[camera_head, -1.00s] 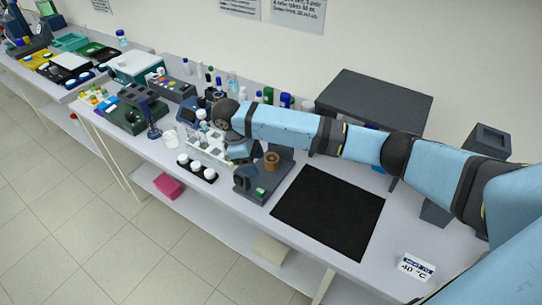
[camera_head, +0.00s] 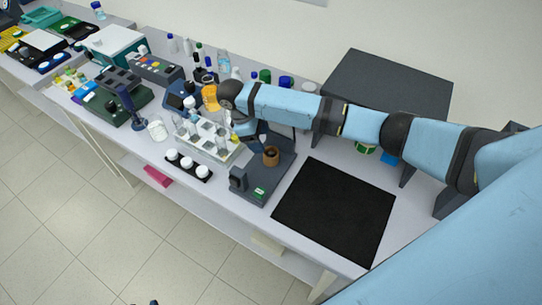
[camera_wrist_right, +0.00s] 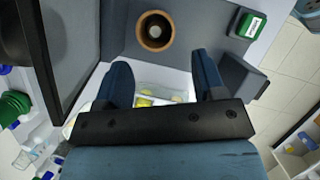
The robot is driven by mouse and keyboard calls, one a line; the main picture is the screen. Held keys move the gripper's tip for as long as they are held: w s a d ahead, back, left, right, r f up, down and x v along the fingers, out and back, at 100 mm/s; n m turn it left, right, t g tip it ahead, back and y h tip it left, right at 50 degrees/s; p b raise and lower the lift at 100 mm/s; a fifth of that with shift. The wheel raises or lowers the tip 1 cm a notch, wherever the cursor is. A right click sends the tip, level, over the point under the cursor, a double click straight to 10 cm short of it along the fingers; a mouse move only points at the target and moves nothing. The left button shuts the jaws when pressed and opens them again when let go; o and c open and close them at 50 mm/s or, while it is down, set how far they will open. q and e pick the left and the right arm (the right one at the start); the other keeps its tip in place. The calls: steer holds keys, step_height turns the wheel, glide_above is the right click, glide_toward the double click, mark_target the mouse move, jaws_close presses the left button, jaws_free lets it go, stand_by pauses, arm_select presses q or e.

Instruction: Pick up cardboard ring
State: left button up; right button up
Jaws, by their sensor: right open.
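The cardboard ring (camera_head: 271,157) is a small brown ring standing on the dark grey stand base, right of the rack. A small dark tip at the bottom edge of the head view may be my left gripper.
The dark stand (camera_head: 254,190) has a raised block and a green label. Left of it are a white tube rack (camera_head: 212,140) and a black strip with white-capped jars (camera_head: 188,165). A black mat (camera_head: 335,210) lies bare on the right. A dark shelf (camera_head: 390,90) stands behind.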

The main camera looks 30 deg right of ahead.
mark_target(269, 152)
steer(key=shift+w+x, duration=0.25)
steer(key=shift+x, duration=0.95)
steer(key=p+x, duration=0.1)
steer(key=x, duration=0.3)
steer(key=shift+d+f+p, duration=0.1)
steer(key=shift+f+p, duration=0.1)
steer(key=shift+p, duration=0.2)
steer(key=shift+d+f, duration=0.1)
steer(key=shift+f, duration=0.2)
steer(key=c, duration=0.5)
arm_select(q)
steer(key=shift+w+r+n, duration=0.3)
steer(key=shift+w+r, duration=0.1)
steer(key=shift+r, duration=0.35)
arm_select(e)
steer(key=shift+c, duration=0.8)
